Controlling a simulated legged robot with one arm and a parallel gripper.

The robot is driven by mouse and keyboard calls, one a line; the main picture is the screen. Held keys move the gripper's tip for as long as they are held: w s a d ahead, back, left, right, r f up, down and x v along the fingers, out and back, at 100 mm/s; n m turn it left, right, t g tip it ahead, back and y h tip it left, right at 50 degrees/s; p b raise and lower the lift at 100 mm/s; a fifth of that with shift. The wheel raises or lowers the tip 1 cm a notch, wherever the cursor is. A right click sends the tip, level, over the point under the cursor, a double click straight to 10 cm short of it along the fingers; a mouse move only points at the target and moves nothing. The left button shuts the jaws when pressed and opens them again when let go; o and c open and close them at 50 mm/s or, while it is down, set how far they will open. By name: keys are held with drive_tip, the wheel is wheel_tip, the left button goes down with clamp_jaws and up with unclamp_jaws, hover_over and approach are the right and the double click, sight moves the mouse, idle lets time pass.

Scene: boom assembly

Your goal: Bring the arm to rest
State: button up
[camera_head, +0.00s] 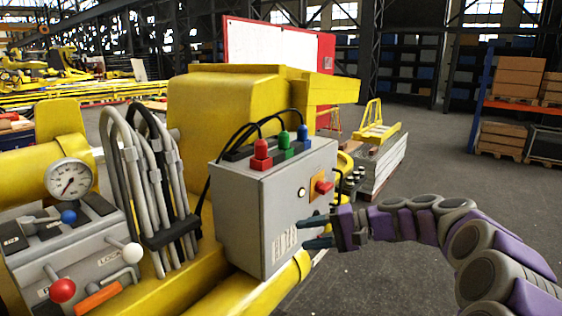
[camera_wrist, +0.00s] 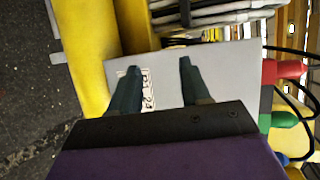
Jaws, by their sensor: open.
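My purple arm reaches in from the right in the head view. My gripper (camera_head: 316,231) is open and empty, with its two dark fingers pointing left at the right-hand side of a grey control box (camera_head: 252,215). In the wrist view my gripper (camera_wrist: 157,84) shows its fingers spread apart in front of the box's grey face (camera_wrist: 228,70), with a printed label (camera_wrist: 147,92) partly behind one finger. I cannot tell whether the fingertips touch the box.
The box carries red (camera_head: 261,152), green (camera_head: 283,143) and blue (camera_head: 303,133) connectors on top and a red knob (camera_head: 323,187) on its side. A yellow machine body (camera_head: 222,105) stands behind it. A pressure gauge (camera_head: 69,180) and levers are at left. Floor at right is open.

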drive_tip(key=s+a+f+n+g+h+b, duration=0.2)
drive_tip(key=s+f+h, duration=0.25)
drive_tip(key=s, duration=0.75)
drive_tip(key=s+a+f+n+g+h+b, duration=0.1)
drive_tip(key=s+a+f+g+h+b, duration=0.15)
drive_tip(key=s+f, duration=0.65)
drive_tip(key=s+d+f+h+b, duration=0.1)
drive_tip(key=s+d+f+h, duration=0.1)
drive_tip(key=s+d, duration=0.2)
drive_tip(key=s+d+f+h, duration=0.2)
drive_tip(key=s+d+f, duration=0.1)
drive_tip(key=s, duration=0.7)
drive_tip(key=s+d+f+h+b, duration=0.1)
drive_tip(key=s+d+f+h, duration=0.2)
drive_tip(key=s+d, duration=0.2)
drive_tip(key=shift+s+n+b, duration=0.3)
drive_tip(key=shift+s+b, duration=0.05)
drive_tip(key=shift+s, duration=0.75)
